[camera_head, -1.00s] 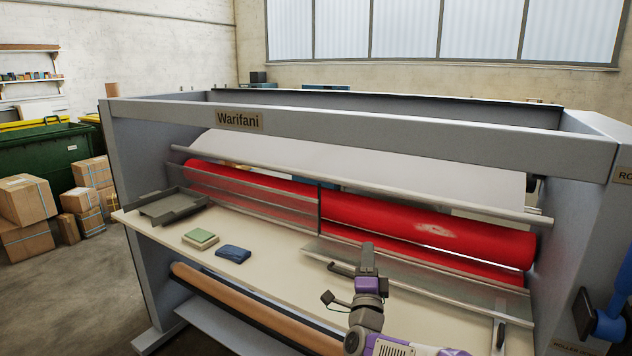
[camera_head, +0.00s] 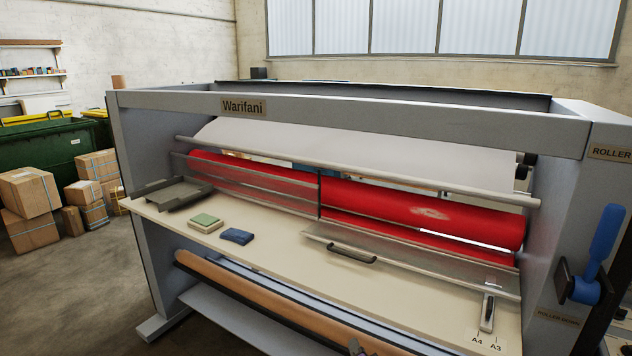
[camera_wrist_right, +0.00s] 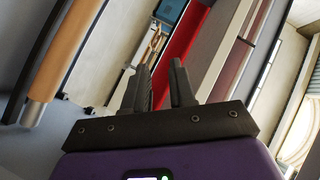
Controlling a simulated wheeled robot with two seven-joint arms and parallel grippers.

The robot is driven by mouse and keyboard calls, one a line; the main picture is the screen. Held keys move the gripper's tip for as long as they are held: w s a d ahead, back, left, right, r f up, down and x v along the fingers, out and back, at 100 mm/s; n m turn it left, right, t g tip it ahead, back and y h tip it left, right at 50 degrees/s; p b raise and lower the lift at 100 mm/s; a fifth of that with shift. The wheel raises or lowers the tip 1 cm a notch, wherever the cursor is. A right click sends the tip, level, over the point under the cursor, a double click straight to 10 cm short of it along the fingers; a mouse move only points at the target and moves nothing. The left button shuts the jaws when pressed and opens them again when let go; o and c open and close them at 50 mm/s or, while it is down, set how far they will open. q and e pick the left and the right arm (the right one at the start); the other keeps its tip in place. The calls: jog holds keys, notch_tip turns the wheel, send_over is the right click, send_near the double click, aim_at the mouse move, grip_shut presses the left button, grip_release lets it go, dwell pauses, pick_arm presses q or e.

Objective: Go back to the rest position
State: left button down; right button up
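The laminator labelled Warifani (camera_head: 350,108) stands in front of me with its red roller (camera_head: 420,211). A pale patch shows on the roller's right half. My right gripper shows only as a dark tip (camera_head: 356,347) at the bottom edge of the head view, in front of the table. In the right wrist view its two fingers (camera_wrist_right: 162,78) stand apart with nothing between them. My left gripper is in no view.
A clear guard with a dark handle (camera_head: 351,254) lies before the roller. A green-topped pad (camera_head: 205,222), a blue cloth (camera_head: 237,236) and a grey tray (camera_head: 172,193) are on the table (camera_head: 290,258). A blue lever (camera_head: 605,235) is at right; cardboard boxes (camera_head: 30,192) stand left.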

jog(key=s+f+n+g+y+b, duration=0.2)
jog(key=s+f+n+g, duration=0.45)
jog(key=s+f, duration=1.25)
jog(key=s+f+g, duration=0.4)
jog(key=s, duration=0.4)
jog(key=s+a+f+n+g+y+b, duration=0.1)
jog(key=s+f+g, duration=0.3)
jog(key=s, duration=0.5)
jog(key=shift+s+a+f, duration=0.2)
jog(key=shift+s+f, duration=0.05)
jog(key=shift+f, duration=0.35)
